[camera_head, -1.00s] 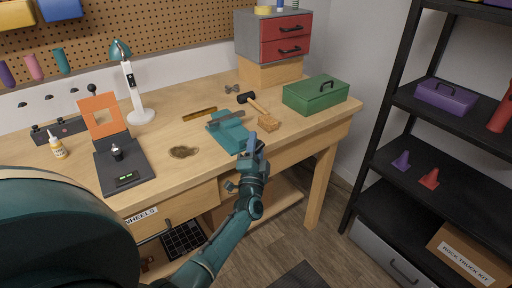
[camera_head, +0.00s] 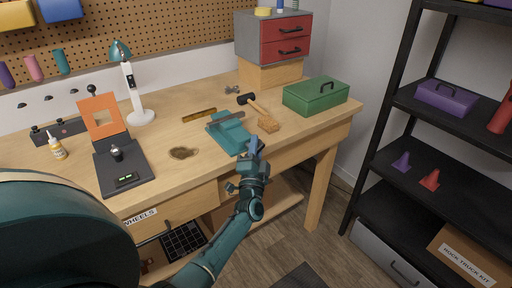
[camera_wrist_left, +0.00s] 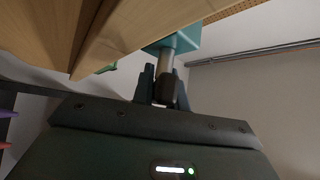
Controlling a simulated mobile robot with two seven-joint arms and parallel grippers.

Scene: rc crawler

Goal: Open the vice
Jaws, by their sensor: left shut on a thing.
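The teal vice (camera_head: 231,134) sits at the front edge of the wooden workbench, with its grey jaw bar on top. In the left wrist view its teal body (camera_wrist_left: 184,40) shows above, with a grey screw (camera_wrist_left: 166,60) coming out toward my gripper. My left gripper (camera_head: 255,147) is just in front of the vice, off the bench edge. In the left wrist view its dark fingers (camera_wrist_left: 163,85) are shut around the dark handle (camera_wrist_left: 166,90) at the end of the screw. The fingers and wrist hide part of the handle. My right gripper is not in view.
A hammer (camera_head: 259,109) lies behind the vice, and a green toolbox (camera_head: 315,95) stands to its right.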

